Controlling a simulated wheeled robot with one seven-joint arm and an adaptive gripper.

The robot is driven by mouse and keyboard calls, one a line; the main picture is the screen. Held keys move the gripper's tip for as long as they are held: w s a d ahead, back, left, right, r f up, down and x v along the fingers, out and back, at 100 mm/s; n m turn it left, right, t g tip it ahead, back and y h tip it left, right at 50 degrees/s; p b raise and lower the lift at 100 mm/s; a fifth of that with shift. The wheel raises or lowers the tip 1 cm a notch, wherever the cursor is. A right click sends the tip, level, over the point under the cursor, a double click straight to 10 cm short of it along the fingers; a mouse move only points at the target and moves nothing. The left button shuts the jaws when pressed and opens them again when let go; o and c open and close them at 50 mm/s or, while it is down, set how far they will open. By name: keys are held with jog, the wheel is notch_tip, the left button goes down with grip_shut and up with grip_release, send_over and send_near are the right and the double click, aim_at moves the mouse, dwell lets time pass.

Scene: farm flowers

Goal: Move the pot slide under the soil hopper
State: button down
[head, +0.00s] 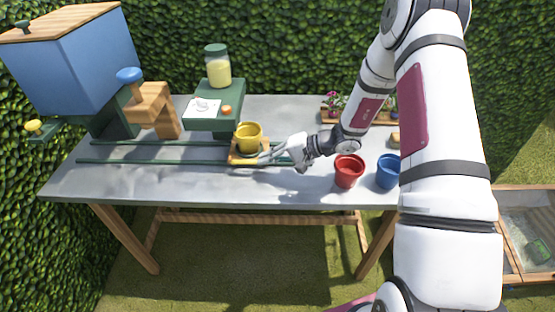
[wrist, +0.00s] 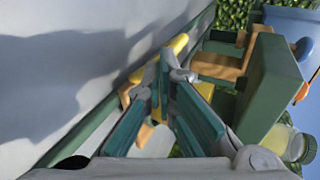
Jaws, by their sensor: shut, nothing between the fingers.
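The pot slide (head: 236,160) is a small orange-yellow tray on the green rails (head: 160,162), near the middle of the table. A yellow pot (head: 248,138) stands upright on it. The blue soil hopper (head: 85,65) is at the far left, over the left end of the rails, well apart from the slide. My gripper (head: 264,157) is shut and empty at the right side of the slide. I cannot tell whether it touches the slide. In the wrist view the fingertips (wrist: 179,75) are together, with yellow and orange parts just beyond, partly hidden.
A green stand (head: 214,120) with a jar (head: 217,68) is behind the slide. A wooden chute block (head: 155,108) is beside the hopper. A red pot (head: 348,172) and a blue pot (head: 388,171) stand at the right. The front left tabletop is clear.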

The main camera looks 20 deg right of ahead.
jog(key=w+a, duration=0.1)
jog(key=a, duration=0.4)
jog(key=w+a+b, duration=0.1)
jog(key=w+a, duration=0.1)
jog(key=a, duration=0.2)
jog(key=w+a+b, duration=0.1)
jog(key=a, duration=0.4)
jog(key=shift+w+a, duration=0.3)
jog(key=shift+w, duration=0.1)
